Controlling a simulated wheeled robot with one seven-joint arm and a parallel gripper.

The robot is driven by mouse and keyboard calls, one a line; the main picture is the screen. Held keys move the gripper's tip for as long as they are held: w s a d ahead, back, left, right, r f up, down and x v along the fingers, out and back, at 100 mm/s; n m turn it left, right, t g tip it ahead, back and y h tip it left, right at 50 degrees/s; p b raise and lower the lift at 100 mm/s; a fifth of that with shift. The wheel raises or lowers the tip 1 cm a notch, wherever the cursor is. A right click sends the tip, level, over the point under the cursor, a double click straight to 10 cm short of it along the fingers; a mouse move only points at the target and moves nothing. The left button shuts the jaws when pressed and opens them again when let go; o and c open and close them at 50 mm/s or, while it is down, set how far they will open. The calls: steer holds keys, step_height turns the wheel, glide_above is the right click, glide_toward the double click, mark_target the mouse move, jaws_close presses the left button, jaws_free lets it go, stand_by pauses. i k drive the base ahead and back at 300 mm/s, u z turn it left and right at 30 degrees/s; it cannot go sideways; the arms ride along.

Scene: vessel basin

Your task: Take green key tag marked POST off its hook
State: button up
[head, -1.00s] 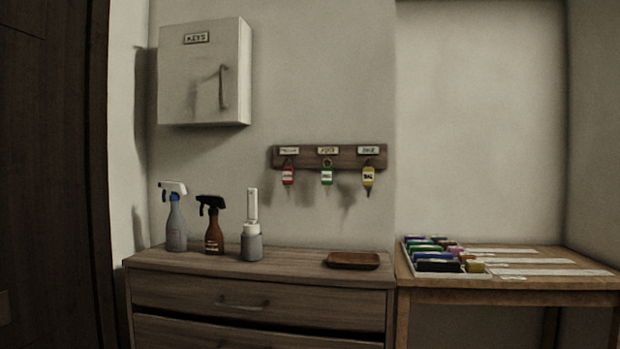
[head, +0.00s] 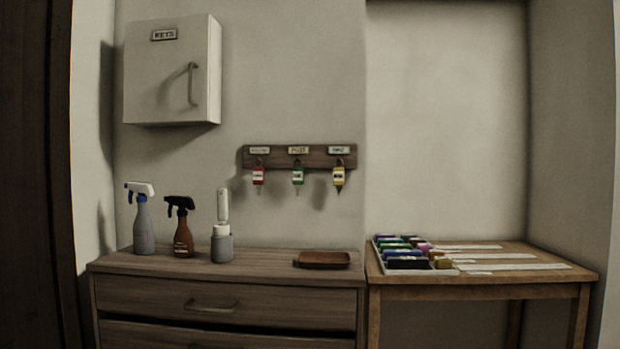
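A green key tag (head: 298,176) hangs from the middle hook of a dark wooden key rack (head: 318,160) on the wall, under a label that appears to read POST. The print on the tag is too small to read. A red tag (head: 258,176) hangs to its left and a yellow tag (head: 338,177) to its right, each on its own hook. My gripper is not in the head view.
Below the rack stands a wooden dresser (head: 230,265) with two spray bottles (head: 143,224) (head: 181,230), a grey-and-white bottle (head: 222,240) and a brown tray (head: 322,260). A white key cabinet (head: 165,85) hangs upper left. A table (head: 480,283) at right holds a tray of colored items (head: 444,271).

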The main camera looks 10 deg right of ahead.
mark_target(297, 172)
steer(key=k, duration=0.6)
steer(key=z, duration=0.6)
steer(key=i, duration=1.65)
steer(key=u, duration=0.3)
